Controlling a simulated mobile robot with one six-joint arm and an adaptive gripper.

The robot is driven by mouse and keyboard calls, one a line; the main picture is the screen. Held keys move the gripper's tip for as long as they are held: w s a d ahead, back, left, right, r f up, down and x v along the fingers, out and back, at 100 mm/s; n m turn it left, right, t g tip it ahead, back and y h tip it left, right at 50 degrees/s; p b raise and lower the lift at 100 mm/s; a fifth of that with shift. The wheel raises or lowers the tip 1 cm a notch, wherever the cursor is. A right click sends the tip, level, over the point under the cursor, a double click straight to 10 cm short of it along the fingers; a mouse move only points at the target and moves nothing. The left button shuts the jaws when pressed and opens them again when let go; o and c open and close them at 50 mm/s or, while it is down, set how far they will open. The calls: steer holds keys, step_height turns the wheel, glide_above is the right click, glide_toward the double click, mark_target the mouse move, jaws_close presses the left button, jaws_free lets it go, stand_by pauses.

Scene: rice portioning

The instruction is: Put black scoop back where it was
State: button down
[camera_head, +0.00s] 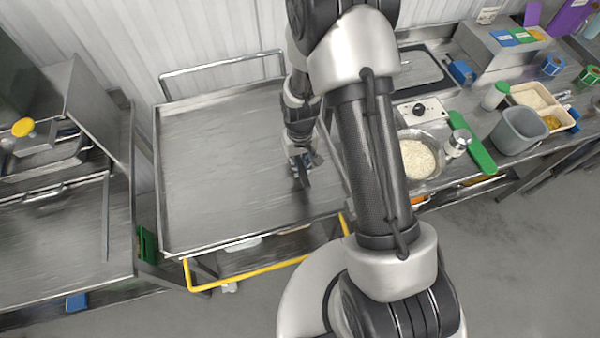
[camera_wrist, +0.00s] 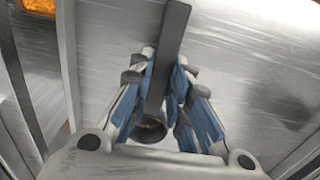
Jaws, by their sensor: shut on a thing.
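My gripper (camera_wrist: 165,62) is shut on the black scoop (camera_wrist: 171,38) in the wrist view. The scoop's dark flat handle passes between the blue-padded fingers, and its small round bowl (camera_wrist: 150,129) shows lower down, close to the palm. In the head view my gripper (camera_head: 301,160) hangs over the right part of the bare steel cart top (camera_head: 220,160). A dark part below the fingers there looks like the scoop. I cannot tell the exact height above the cart.
A yellow rail (camera_head: 265,271) runs along the cart's front. The cart top is clear.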

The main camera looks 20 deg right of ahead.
steer(key=shift+f+b, duration=0.35)
steer(key=shift+f, duration=2.2)
steer(key=shift+f, duration=0.25)
steer(key=c, duration=1.5)
jaws_free()
steer(key=shift+r, duration=0.1)
